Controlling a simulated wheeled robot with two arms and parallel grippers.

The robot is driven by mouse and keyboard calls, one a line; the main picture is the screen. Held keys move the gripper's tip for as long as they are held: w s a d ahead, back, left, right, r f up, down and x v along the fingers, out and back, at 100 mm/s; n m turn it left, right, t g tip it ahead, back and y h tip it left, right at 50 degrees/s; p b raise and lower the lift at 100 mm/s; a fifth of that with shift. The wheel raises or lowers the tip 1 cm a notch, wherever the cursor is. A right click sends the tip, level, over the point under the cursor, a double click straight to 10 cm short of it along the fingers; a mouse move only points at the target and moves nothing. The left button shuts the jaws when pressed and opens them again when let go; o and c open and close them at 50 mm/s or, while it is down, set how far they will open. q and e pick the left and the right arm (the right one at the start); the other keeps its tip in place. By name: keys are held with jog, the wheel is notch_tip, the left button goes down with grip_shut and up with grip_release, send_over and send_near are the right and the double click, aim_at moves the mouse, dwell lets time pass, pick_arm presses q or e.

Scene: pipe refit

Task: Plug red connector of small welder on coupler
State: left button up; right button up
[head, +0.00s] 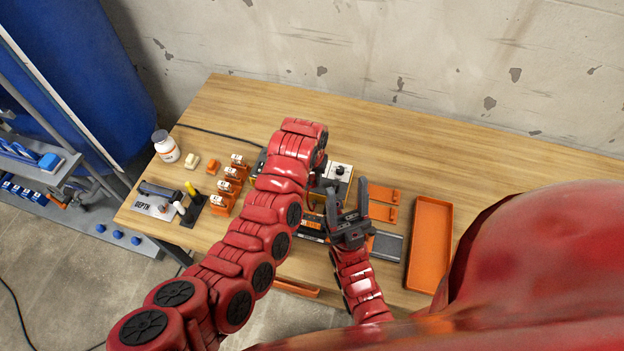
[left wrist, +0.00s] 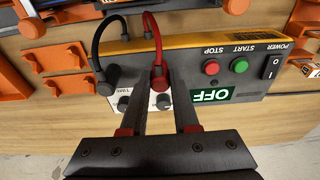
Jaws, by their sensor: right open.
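The small welder, a grey box with a yellow edge (left wrist: 225,42), appears upside down in the left wrist view, with red and green buttons and an OFF display (left wrist: 211,95). A red connector (left wrist: 159,84) on a red cable is between the fingertips of my left gripper (left wrist: 161,76), which close on its sides. A black connector (left wrist: 109,83) on a black cable is just left of it. Whether the red connector sits in a socket is hidden. In the head view my left arm covers much of the welder. My right gripper (head: 348,207) is open and empty, near the welder's right side.
Orange holders (head: 383,203) and an orange tray (head: 430,240) lie to the right. Several orange-and-white parts (head: 232,178), a white bottle (head: 166,146) and a DEPTH gauge stand (head: 154,205) are at left. The wooden table (head: 250,100) is clear along the back.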

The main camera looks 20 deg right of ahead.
aim_at(313, 176)
pick_arm(q)
grip_shut()
jog(key=shift+r+p, duration=0.6)
jog(key=shift+r, duration=1)
jog(key=shift+r+p, duration=0.35)
jog(key=shift+r, duration=0.7)
